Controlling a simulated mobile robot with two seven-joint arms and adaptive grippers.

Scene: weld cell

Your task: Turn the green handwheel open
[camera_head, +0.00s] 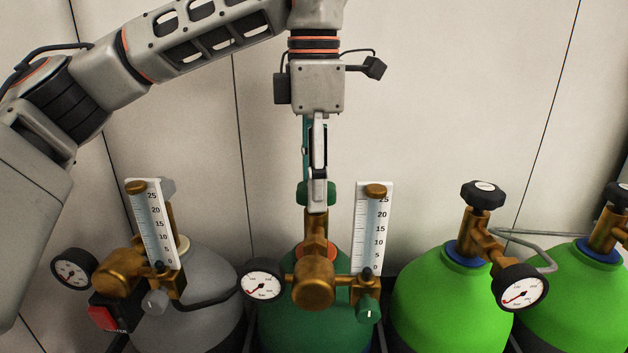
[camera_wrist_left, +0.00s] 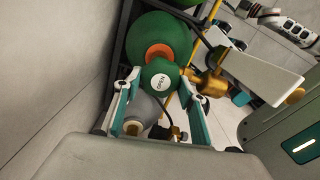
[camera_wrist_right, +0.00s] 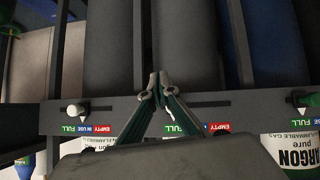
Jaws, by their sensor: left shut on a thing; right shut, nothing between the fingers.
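The green handwheel (camera_head: 332,192) tops the brass valve of the dark green cylinder (camera_head: 285,330), at the middle of the head view. My left gripper (camera_head: 317,194) comes down from above and is shut on the handwheel, partly hiding it. In the left wrist view the round handwheel (camera_wrist_left: 161,74) with its white centre label sits between the two fingers. My right gripper (camera_wrist_right: 158,82) is shut and empty in the right wrist view, in front of the cylinder rack and well below the valves; the head view does not show it.
A pressure gauge (camera_head: 262,280) and a flowmeter (camera_head: 372,230) flank the dark green cylinder's valve. A grey cylinder (camera_head: 205,300) with its own regulator stands left; bright green cylinders (camera_head: 440,310) stand right. The rack rail (camera_wrist_right: 240,108) carries FULL and EMPTY labels.

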